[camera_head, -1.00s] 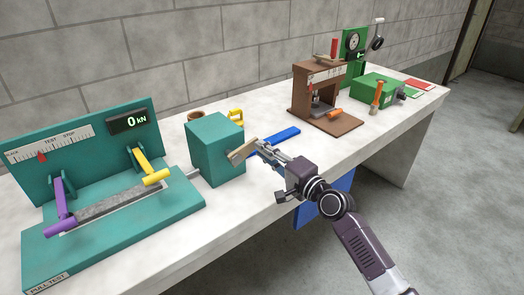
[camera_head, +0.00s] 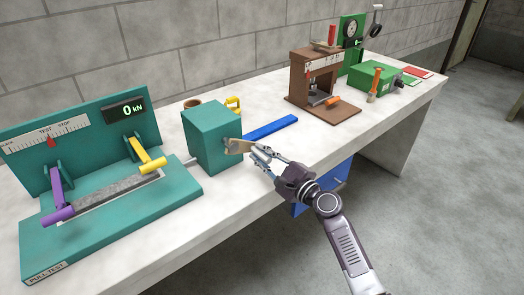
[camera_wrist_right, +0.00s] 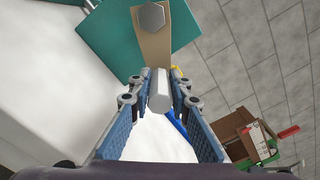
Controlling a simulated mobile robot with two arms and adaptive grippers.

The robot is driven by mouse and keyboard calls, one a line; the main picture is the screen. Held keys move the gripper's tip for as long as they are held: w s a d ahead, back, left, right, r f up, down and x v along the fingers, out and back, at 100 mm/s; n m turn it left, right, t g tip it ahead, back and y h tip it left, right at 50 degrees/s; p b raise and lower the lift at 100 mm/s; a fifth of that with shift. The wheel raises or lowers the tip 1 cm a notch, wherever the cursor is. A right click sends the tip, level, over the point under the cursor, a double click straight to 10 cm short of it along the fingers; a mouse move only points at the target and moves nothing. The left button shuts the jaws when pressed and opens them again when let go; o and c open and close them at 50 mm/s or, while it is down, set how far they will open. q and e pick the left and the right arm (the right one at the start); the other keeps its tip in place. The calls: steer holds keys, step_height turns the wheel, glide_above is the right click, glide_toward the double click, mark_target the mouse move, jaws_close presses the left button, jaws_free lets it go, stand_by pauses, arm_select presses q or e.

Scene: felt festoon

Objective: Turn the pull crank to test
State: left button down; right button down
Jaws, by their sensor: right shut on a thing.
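The pull crank is a tan flat arm (camera_head: 238,146) on the right face of the teal box (camera_head: 205,137). In the right wrist view the crank arm (camera_wrist_right: 152,45) has a grey hex bolt and a pale round handle (camera_wrist_right: 159,90). My right gripper (camera_head: 259,155) is shut on that handle, with fingers on both sides of it in the wrist view (camera_wrist_right: 159,98). The teal pull-test rig (camera_head: 120,225) stands left of the box. Its red pointer (camera_head: 51,142) is at about TEST on the scale, and its display (camera_head: 124,110) reads 0 kN. My left gripper is not in view.
A blue bar (camera_head: 270,127) lies behind the gripper, with a yellow item (camera_head: 233,103) and brown cup (camera_head: 192,103) behind the box. A brown press (camera_head: 315,75) and green devices (camera_head: 375,80) stand farther right. The white bench (camera_head: 215,210) is clear in front.

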steer(key=shift+a+f+m, duration=0.1)
steer(key=shift+f+m, duration=0.2)
stand_by(0.4)
steer(key=c, duration=1.8)
jaws_free()
steer(key=shift+s, duration=0.15)
steer(key=v, duration=1.2)
